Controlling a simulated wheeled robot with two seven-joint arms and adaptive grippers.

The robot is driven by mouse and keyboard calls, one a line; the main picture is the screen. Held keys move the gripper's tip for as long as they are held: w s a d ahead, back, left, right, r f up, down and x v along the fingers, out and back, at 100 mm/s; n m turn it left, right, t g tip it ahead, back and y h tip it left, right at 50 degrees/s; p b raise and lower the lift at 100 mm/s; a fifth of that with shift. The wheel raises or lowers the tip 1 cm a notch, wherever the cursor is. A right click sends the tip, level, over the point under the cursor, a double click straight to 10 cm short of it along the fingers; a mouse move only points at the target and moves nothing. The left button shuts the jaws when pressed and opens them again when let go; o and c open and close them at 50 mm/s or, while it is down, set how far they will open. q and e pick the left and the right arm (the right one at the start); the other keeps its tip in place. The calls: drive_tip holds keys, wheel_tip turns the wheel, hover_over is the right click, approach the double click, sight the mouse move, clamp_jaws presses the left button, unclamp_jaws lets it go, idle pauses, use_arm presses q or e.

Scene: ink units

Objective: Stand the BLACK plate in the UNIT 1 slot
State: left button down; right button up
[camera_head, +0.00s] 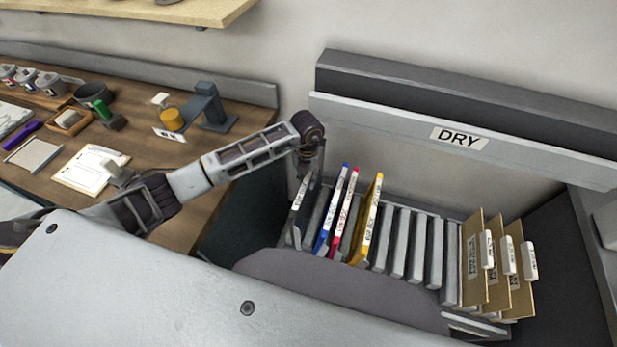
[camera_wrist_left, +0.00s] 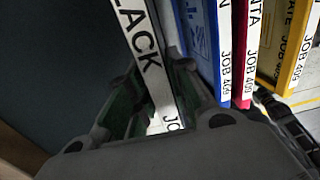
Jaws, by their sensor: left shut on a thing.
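The black plate (camera_head: 309,208) stands near upright at the left end of the slotted rack (camera_head: 448,262), left of the blue plate. My left gripper (camera_head: 309,172) is above it, its hand pointing down. In the left wrist view the plate's white "BLACK" label edge (camera_wrist_left: 147,62) runs between the fingers of my left gripper (camera_wrist_left: 160,100), which are shut on it. The plate's lower end is hidden, so I cannot tell how deep it sits. No UNIT 1 marking is readable. My right gripper is not in view.
A blue plate (camera_head: 332,208), a magenta plate (camera_head: 345,213) and a yellow plate (camera_head: 370,220) stand close by on the right. Empty slots follow, then brown tabbed dividers (camera_head: 473,255). A panel marked DRY (camera_head: 458,138) rises behind. A wooden desk (camera_head: 150,145) lies left.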

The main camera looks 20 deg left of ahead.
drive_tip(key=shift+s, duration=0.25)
use_arm(q)
drive_tip(key=shift+f, duration=0.2)
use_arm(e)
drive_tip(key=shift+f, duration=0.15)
use_arm(q)
wheel_tip(320, 180, down, 8)
drive_tip(key=b, duration=0.6)
drive_tip(key=shift+f, duration=0.2)
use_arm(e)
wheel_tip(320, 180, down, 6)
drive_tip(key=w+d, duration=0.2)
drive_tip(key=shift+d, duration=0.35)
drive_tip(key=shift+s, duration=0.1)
use_arm(q)
drive_tip(key=shift+f+b, duration=0.35)
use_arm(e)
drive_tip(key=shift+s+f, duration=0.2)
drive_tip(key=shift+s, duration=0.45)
